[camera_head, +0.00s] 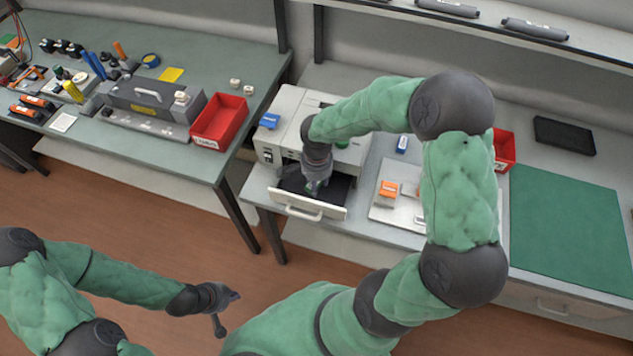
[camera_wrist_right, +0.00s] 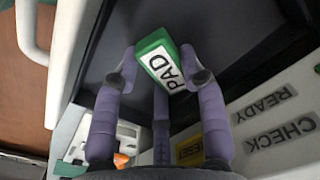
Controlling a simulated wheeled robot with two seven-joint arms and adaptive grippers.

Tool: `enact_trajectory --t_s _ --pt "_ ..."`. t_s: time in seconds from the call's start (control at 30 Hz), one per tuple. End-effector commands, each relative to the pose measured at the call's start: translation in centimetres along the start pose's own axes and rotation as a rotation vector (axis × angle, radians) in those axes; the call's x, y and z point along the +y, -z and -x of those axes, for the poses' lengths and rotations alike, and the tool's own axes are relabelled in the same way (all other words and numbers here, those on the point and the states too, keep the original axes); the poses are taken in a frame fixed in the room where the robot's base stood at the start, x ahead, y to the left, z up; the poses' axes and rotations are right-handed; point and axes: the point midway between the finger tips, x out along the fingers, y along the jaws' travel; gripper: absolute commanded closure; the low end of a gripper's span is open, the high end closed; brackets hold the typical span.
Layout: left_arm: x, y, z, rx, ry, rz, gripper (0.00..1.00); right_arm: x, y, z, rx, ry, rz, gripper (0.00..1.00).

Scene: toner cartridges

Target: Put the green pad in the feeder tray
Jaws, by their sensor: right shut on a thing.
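The green pad (camera_wrist_right: 150,42), a small block with a white label reading PAD, is between the fingertips of my right gripper (camera_wrist_right: 160,60). My right gripper is shut on it. In the head view my right gripper (camera_head: 316,186) points down over the open feeder tray (camera_head: 285,197), a dark-floored drawer with a white front and handle. The dark tray floor (camera_wrist_right: 235,25) shows behind the pad in the wrist view. I cannot tell whether the pad touches the floor. In the head view the pad is hidden. My left gripper (camera_head: 228,308) is open and empty, low at the left above the floor.
The white printer (camera_head: 290,104) stands behind the tray. A light plate (camera_head: 382,212) with an orange-topped block (camera_head: 388,190) lies right of the tray. A red bin (camera_head: 504,148) and a green mat (camera_head: 568,225) are further right. Labels READY and CHECK (camera_wrist_right: 284,134) show beside the tray.

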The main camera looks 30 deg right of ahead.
Motion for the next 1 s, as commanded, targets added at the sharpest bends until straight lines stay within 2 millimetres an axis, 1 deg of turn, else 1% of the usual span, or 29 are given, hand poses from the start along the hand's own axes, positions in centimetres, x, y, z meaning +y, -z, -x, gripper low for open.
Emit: enact_trajectory --t_s 0.03,0.17,0.2,0.27,0.6,0.77,0.87,1.0 --pt "-0.1 0.0 -0.3 0.000 0.000 0.000 1.00 0.0 0.0 -0.4 -0.001 -0.001 0.001 0.81" --pt "-0.2 0.0 -0.6 0.000 0.000 0.000 1.00 0.1 -0.1 -0.8 -0.002 -0.003 0.002 0.81" --pt "-0.2 0.0 -0.5 0.000 0.000 0.000 1.00 0.1 -0.1 -0.7 -0.003 -0.004 0.002 0.50" --pt "-0.2 0.0 -0.5 0.000 0.000 0.000 1.00 0.2 -0.2 -0.7 -0.004 -0.005 0.002 0.35" --pt "-0.2 0.0 -0.4 0.000 0.000 0.000 1.00 0.4 -0.4 -1.0 -0.008 -0.013 0.004 0.35" --pt "0.1 0.0 0.3 0.000 0.000 0.000 1.00 0.5 -0.5 -0.3 -0.010 -0.015 0.004 0.35" --pt "0.3 0.0 0.8 0.000 0.000 0.000 1.00 0.4 -0.3 1.2 -0.007 -0.011 0.003 0.35" --pt "0.6 -0.1 1.6 0.000 0.000 0.000 1.00 0.2 -0.2 4.4 -0.003 -0.005 0.002 0.35"
